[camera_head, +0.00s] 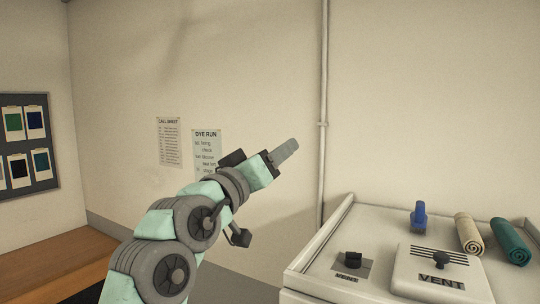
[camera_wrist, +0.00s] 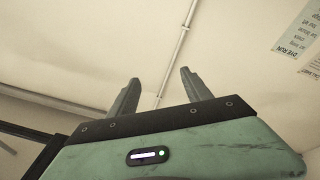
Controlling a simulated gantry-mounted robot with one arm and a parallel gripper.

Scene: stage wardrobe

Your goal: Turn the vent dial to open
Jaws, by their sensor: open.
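The vent dial (camera_head: 443,258) is a small dark knob on a raised white panel (camera_head: 405,274) marked VENT, with dark slots behind it. The panel lies on top of a white cabinet (camera_head: 311,257) at the lower right of the head view. Which way the dial is set is too small to tell. My gripper (camera_head: 287,150) is raised in front of the wall, up and to the left of the dial and well apart from it. In the wrist view my gripper (camera_wrist: 159,77) has its two fingers apart with nothing between them. The dial is not in the wrist view.
A second dark knob (camera_head: 352,259) with a small label stands left of the panel. A blue object (camera_head: 419,215), a cream roll (camera_head: 469,233) and a teal roll (camera_head: 511,241) lie behind and right. A pipe (camera_head: 323,125) runs up the wall.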

